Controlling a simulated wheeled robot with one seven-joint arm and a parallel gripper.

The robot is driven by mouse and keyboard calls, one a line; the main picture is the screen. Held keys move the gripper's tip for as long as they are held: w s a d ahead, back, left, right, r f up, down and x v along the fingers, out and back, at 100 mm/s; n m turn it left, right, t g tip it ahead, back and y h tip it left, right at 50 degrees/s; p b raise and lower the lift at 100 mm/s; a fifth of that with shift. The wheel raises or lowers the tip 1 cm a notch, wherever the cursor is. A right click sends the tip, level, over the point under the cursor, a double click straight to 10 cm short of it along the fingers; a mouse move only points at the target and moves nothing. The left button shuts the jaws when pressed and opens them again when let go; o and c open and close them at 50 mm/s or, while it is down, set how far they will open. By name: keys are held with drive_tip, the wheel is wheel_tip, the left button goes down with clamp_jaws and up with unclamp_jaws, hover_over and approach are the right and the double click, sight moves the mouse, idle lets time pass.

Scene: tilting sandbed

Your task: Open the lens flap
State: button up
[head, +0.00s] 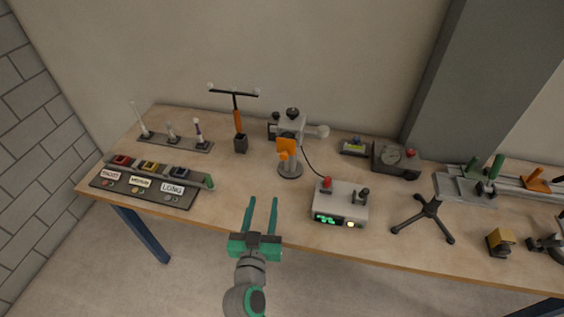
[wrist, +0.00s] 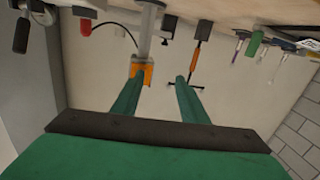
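A grey instrument (head: 291,124) stands on a round base towards the back middle of the bench. An orange flap (head: 287,146) with an orange knob hangs on its front, apparently the lens flap; it looks shut, though I cannot be sure.
A grey box (head: 340,204) with a red knob and green display stands right of the instrument, joined by a cable. A black stand with an orange post (head: 238,121) is to its left. A labelled panel (head: 145,186) lies at left, a black tripod (head: 424,217) at right.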

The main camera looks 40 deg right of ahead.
drive_tip(key=m+g+h, duration=0.1)
drive_tip(key=m+h, duration=0.1)
approach(283, 157)
drive_tip(key=x, duration=0.8)
drive_tip(key=shift+s, duration=0.1)
clamp_jaws()
